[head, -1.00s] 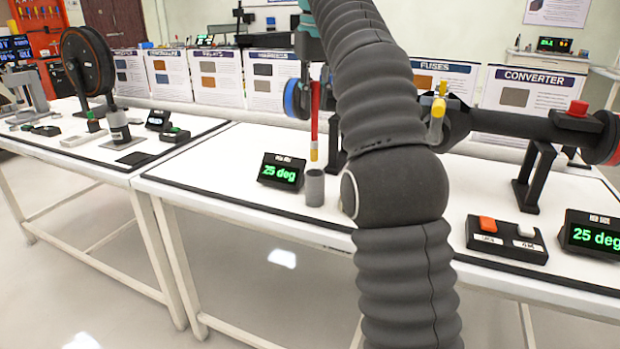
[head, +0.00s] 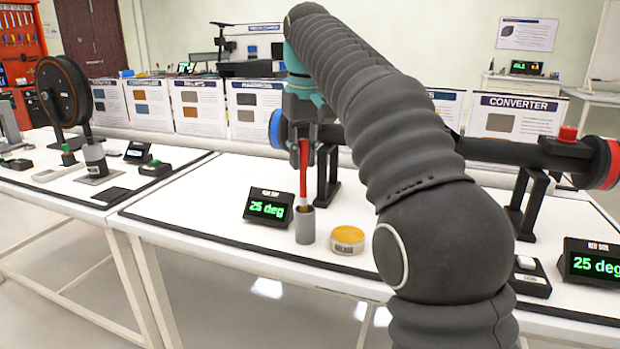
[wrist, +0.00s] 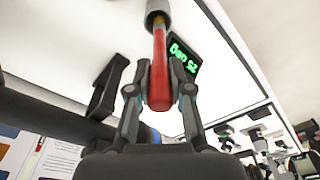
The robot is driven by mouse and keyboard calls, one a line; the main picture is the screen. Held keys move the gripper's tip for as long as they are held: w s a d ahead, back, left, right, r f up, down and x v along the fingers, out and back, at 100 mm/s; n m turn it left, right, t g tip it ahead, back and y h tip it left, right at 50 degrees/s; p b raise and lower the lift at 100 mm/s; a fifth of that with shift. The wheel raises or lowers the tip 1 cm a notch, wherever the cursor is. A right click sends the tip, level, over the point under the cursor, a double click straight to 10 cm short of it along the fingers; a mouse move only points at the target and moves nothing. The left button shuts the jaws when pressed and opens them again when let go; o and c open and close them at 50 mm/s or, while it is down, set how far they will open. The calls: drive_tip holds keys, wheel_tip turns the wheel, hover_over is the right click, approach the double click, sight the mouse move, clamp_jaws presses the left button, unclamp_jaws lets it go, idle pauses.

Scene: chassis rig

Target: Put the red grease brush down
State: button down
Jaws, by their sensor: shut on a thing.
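The red grease brush (head: 303,172) is upright in my gripper (head: 303,148), which is shut on its red handle. Its lower end is at the mouth of a grey cylindrical cup (head: 305,227) on the white table (head: 215,220), and the tip appears to be inside the rim. In the wrist view, the red handle (wrist: 160,88) is between the fingers of my gripper (wrist: 160,88), and the grey cup (wrist: 157,8) is at the brush's far end. I cannot tell whether the brush touches the cup's bottom.
A "25 deg" display (head: 268,206) stands left of the cup, and a round tin with a yellow top (head: 347,238) stands right of it. A dark horizontal shaft (head: 500,150) on black stands runs behind. A second display (head: 590,262) is at the right.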

sight(304, 171)
drive_tip(key=shift+d+f, duration=0.1)
drive_tip(key=shift+f, duration=1.15)
wheel_tip(304, 171, down, 3)
drive_tip(key=shift+r+b, duration=0.1)
drive_tip(key=shift+b, duration=0.9)
drive_tip(key=c, duration=1.1)
unclamp_jaws()
drive_tip(key=shift+o, duration=0.2)
